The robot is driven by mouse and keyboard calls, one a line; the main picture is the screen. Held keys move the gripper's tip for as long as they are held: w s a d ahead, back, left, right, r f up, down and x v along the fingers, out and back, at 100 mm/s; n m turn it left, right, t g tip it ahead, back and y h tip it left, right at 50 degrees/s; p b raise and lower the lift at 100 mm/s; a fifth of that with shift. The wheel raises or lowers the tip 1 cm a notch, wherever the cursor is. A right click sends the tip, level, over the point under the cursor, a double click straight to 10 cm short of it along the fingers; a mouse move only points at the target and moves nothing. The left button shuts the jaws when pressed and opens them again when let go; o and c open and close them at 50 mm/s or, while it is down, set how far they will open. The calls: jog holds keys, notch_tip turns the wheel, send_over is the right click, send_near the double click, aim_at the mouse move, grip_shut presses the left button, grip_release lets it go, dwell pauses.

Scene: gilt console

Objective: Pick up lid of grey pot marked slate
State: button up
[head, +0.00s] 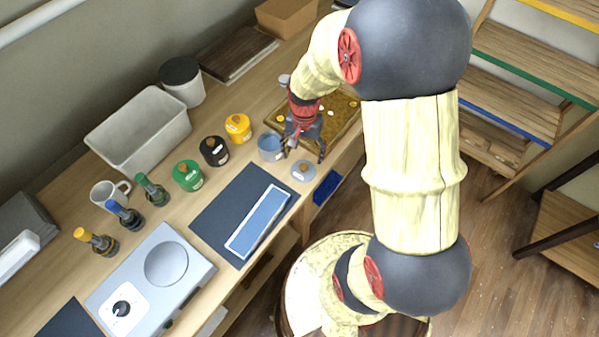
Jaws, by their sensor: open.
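The grey-blue pot (270,148) stands uncovered on the wooden counter; I cannot read any marking on it. A round grey lid (304,174) with a small brown knob lies on the counter to the right of the pot, near the front edge. My gripper (306,150) is open and points down just beyond the lid, close to the pot's right side. Nothing shows between its fingers. I cannot tell how high the fingertips are above the counter.
A gilt tray (345,110) with small items lies behind my gripper. Yellow (238,128), black (214,151) and green (187,175) lidded pots stand in a row to the left. A dark mat (222,213) with a blue panel (258,222) lies in front.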

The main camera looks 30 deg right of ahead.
aim_at(304, 168)
jog(key=o, duration=0.3)
notch_tip(304, 168, down, 3)
jog(key=shift+a+r+b, duration=0.1)
jog(key=shift+r+b, duration=0.1)
jog(key=shift+b, duration=0.1)
notch_tip(304, 168, down, 5)
jog(key=shift+s+f+b, duration=0.1)
jog(key=shift+b, duration=0.7)
jog(key=c, duration=0.4)
jog(key=c, duration=0.7)
jog(key=shift+s+a, duration=0.1)
jog(key=shift+s, duration=0.15)
grip_shut()
